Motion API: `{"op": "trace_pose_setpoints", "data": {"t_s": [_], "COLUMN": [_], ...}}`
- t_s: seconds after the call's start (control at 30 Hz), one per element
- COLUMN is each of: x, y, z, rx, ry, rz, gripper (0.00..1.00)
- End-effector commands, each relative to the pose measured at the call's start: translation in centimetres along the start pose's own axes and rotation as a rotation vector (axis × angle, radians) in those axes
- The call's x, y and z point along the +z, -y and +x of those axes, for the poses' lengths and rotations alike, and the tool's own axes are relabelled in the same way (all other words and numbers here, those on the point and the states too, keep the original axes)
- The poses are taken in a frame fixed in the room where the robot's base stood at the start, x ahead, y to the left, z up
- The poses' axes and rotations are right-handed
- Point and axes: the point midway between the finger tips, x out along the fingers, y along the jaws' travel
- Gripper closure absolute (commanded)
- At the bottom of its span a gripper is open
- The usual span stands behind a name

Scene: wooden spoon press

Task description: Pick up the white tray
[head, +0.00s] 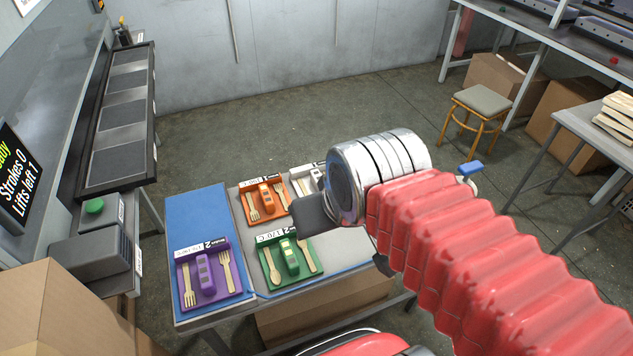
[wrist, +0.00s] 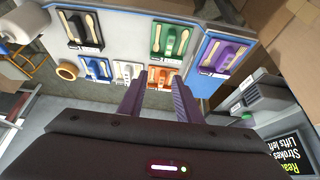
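The white tray (wrist: 127,72) lies on the table between the blue tray (wrist: 97,69) and the orange tray (wrist: 160,76) in the wrist view. It holds wooden cutlery and a pale block. In the head view the white tray (head: 309,181) is partly hidden behind my arm. My gripper (wrist: 157,82) is open, its two fingers apart with nothing between them. It is above the table, apart from the trays. In the wrist view the left fingertip appears near the white tray, and the orange tray shows between the fingers.
The purple tray (head: 230,294), green tray (head: 299,275) and black tray (wrist: 84,44) share the table. A dark rack panel (head: 122,117) and a green button (head: 94,206) stand at the left. A stool (head: 482,99) and cardboard boxes stand beyond. Open floor lies behind the table.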

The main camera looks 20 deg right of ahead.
Motion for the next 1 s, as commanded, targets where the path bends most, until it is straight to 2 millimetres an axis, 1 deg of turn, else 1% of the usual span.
{"op": "trace_pose_setpoints", "data": {"t_s": [0.03,0.2,0.27,0.47,0.77,1.0], "x": [0.0,-0.7,-1.2,-4.2,-9.6,-13.4], "y": [0.0,-0.1,-0.1,-1.2,-2.6,-4.3], "z": [0.0,0.1,0.4,1.7,5.4,9.2], "rx": [0.0,0.0,-0.001,-0.003,-0.007,-0.008], "ry": [0.0,0.003,0.007,0.02,0.04,0.054], "rz": [0.0,-0.001,-0.001,-0.003,-0.008,-0.01], "gripper": [0.65,0.55,0.55,0.55,0.55,0.55]}}
